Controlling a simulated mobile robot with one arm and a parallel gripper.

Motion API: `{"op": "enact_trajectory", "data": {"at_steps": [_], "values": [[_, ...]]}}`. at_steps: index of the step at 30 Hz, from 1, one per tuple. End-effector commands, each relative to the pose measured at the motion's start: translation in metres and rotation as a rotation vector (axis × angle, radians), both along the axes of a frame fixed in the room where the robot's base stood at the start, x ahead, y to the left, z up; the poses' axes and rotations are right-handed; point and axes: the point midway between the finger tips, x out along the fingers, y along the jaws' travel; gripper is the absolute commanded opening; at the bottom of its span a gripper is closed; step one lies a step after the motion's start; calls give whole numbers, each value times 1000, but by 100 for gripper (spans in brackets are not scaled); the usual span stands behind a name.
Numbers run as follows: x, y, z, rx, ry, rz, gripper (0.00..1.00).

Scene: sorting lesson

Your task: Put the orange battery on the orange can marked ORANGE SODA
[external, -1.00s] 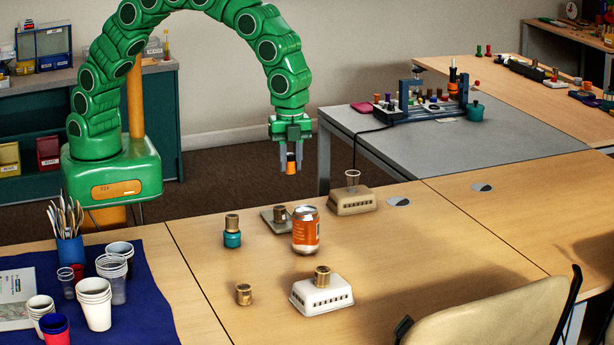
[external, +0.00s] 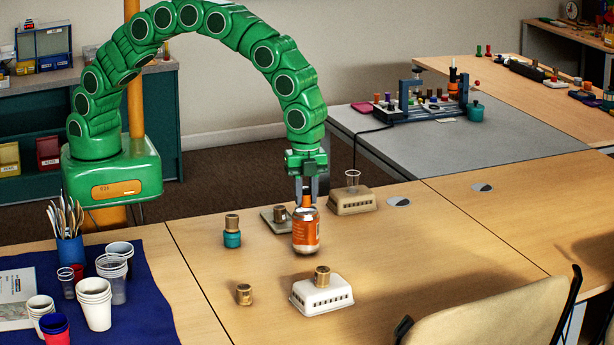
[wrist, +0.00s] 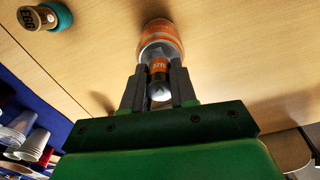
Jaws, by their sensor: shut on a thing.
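The orange soda can (external: 306,232) stands upright on the wooden table; its printing is too small to read fully. My gripper (external: 306,196) is directly above or just behind the can's top, shut on the orange battery (external: 306,201). The battery is upright, and its lower part is hidden or meets the can's rim. In the wrist view the battery (wrist: 159,68) sits between my fingertips (wrist: 159,82), with the can (wrist: 160,38) just beyond it. I cannot tell whether battery and can touch.
Around the can stand a teal-based brass battery (external: 232,238), a small brass one (external: 244,294), a white box (external: 321,297) with a brass piece on top, a grey plate (external: 270,220) with another, and a beige box (external: 352,203) bearing a clear cup. Table right of the can is clear.

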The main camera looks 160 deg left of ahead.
Motion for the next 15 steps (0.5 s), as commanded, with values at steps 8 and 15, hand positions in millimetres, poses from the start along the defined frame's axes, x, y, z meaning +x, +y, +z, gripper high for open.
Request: {"op": "enact_trajectory", "data": {"at_steps": [8,15], "values": [[0,0,-5,0,0,0,0],[0,0,-8,0,0,0,36]]}}
